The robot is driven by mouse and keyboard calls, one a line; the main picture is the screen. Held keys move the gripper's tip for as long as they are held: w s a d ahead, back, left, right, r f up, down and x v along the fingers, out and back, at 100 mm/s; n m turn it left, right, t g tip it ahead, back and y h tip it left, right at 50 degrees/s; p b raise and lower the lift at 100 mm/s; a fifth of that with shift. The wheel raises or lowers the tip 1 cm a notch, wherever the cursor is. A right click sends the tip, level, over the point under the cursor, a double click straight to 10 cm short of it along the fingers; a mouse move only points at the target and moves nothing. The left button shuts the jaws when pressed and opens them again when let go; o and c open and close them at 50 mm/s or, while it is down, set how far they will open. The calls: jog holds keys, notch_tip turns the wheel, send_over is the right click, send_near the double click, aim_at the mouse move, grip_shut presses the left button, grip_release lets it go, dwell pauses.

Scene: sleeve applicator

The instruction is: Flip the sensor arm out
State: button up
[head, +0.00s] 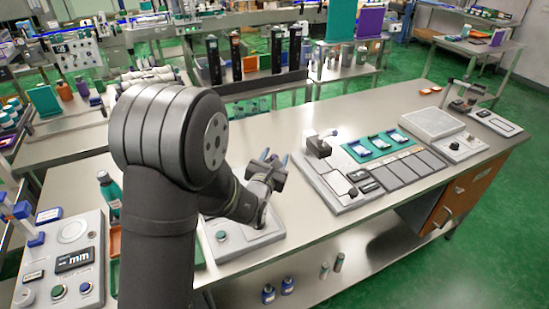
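My dark grey arm fills the left middle of the head view. My gripper (274,157) is behind it, above the back of a light grey station (252,240) with a teal button (221,236). The gripper's two finger ends look spread apart, with nothing visible between them. I cannot make out a sensor arm for certain. My arm hides part of the grey station. A thin upright part (470,70) stands on a device at the far right end of the bench, too small to tell what it is.
A grey panel with dark pads and a teal tray (382,146) lies to the right, with a black block (318,146) at its back left. A control box (78,262) stands at left, a teal bottle (108,190) behind it.

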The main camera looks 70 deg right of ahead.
jog(key=a, duration=1.1)
jog(key=s+a, duration=0.1)
jog(key=a, duration=0.5)
jog(key=shift+a, duration=0.2)
jog(key=shift+d, duration=0.1)
jog(key=d, duration=1.1)
jog(key=w+d, duration=0.1)
jog(key=d, duration=0.5)
jog(key=shift+d, duration=0.15)
